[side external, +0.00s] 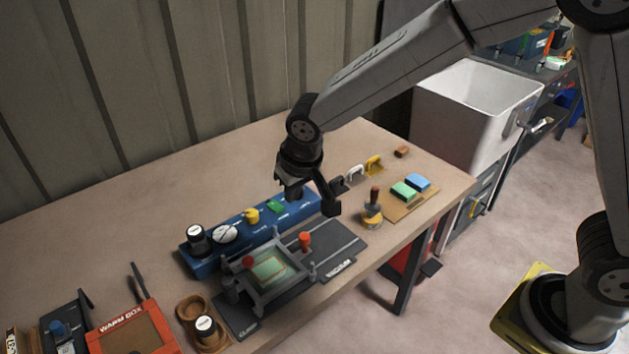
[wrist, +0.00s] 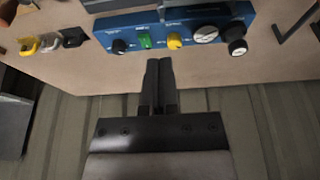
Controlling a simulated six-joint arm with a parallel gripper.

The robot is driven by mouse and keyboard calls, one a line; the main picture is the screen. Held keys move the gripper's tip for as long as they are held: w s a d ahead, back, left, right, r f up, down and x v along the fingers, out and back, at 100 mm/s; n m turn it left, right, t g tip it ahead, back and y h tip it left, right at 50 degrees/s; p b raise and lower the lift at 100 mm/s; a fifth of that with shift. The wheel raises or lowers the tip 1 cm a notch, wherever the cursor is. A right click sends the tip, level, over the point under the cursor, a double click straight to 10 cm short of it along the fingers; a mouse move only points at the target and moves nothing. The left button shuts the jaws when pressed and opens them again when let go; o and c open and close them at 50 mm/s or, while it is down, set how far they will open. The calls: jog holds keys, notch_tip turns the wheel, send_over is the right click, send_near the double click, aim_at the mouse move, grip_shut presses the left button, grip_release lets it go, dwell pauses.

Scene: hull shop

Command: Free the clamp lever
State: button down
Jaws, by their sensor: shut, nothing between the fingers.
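A dark grey fixture (side external: 285,283) with a raised frame around a greenish plate lies on the bench in the side external view. A red-topped post (side external: 304,241) stands at its right side and a red ball knob (side external: 248,262) at its left. I cannot tell for certain which part is the clamp lever. My gripper (side external: 290,191) hangs above and behind the fixture, over the rear of the blue control panel (side external: 215,260). The wrist view shows its two fingers (wrist: 158,62) pressed together and empty, pointing towards the panel (wrist: 187,14).
The panel carries a green switch (side external: 275,206), a yellow knob (side external: 252,216), a white dial and a black knob. A wooden-handled tool (side external: 373,210) and a board (side external: 408,205) with coloured blocks are at right. A red warm box (side external: 135,333) is front left.

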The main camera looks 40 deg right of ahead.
jog(key=w+a, duration=0.3)
jog(key=a, duration=0.7)
jog(key=shift+w+a+r+t, duration=0.2)
jog(key=shift+r+t, duration=0.1)
jog(key=shift+t, duration=0.1)
jog(key=shift+f, duration=0.1)
notch_tip(320, 180, down, 10)
jog(key=shift+s+f, duration=0.2)
jog(key=shift+f, duration=0.05)
dwell(0.5)
